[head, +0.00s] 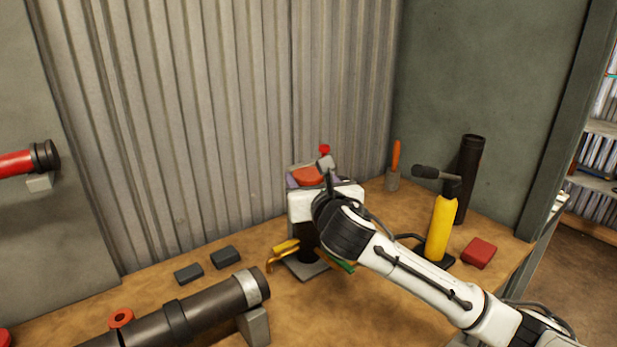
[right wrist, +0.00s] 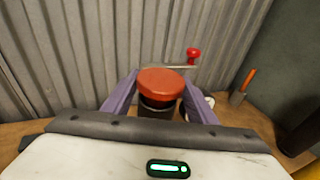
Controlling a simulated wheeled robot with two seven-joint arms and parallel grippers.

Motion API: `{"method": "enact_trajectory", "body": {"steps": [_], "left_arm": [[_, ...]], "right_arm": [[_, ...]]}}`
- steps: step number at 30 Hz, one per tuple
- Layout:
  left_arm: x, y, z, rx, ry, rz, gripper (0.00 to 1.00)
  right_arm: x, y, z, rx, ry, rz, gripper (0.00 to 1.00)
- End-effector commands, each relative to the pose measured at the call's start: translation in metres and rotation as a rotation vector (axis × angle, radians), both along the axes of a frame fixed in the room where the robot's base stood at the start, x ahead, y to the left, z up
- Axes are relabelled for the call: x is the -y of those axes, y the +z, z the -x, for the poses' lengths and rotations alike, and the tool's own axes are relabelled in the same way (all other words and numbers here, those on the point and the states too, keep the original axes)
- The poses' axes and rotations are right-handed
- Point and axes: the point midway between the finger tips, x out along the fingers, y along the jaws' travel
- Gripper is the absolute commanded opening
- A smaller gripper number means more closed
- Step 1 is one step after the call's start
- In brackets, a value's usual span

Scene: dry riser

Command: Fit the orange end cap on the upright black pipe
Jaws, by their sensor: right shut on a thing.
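The orange end cap (head: 308,175) is between the purple fingers of my right gripper (head: 318,181), which is shut on it. In the right wrist view the cap (right wrist: 162,82) sits above the dark mouth of the upright black pipe (right wrist: 157,107), roughly in line with it. A dark band shows under the cap's near edge; I cannot tell whether the cap touches the pipe. In the head view the pipe's lower part (head: 307,255) stands on a grey base plate, and my gripper hides its top. My left gripper is out of view.
A red-knobbed lever (right wrist: 192,56) stands close behind the cap. Yellow-handled tool (head: 284,248) lies by the base. To the right stand a yellow tool (head: 440,225), a taller black tube (head: 468,170) and a red block (head: 479,252). A large grey pipe (head: 200,308) lies front left.

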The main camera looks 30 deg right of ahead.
Motion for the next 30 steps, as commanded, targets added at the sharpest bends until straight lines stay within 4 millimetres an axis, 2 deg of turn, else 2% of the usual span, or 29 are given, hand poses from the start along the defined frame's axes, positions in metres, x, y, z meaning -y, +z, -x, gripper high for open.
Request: {"method": "enact_trajectory", "body": {"steps": [26,27,30], "left_arm": [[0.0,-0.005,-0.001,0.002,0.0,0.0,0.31],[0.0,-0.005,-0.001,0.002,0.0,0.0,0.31],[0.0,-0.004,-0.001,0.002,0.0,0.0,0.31]], "right_arm": [[0.0,-0.021,0.0,0.003,0.0,0.001,0.24],[0.0,-0.021,0.0,0.003,0.0,0.001,0.55],[0.0,-0.021,0.0,0.003,0.0,0.001,0.72]]}}
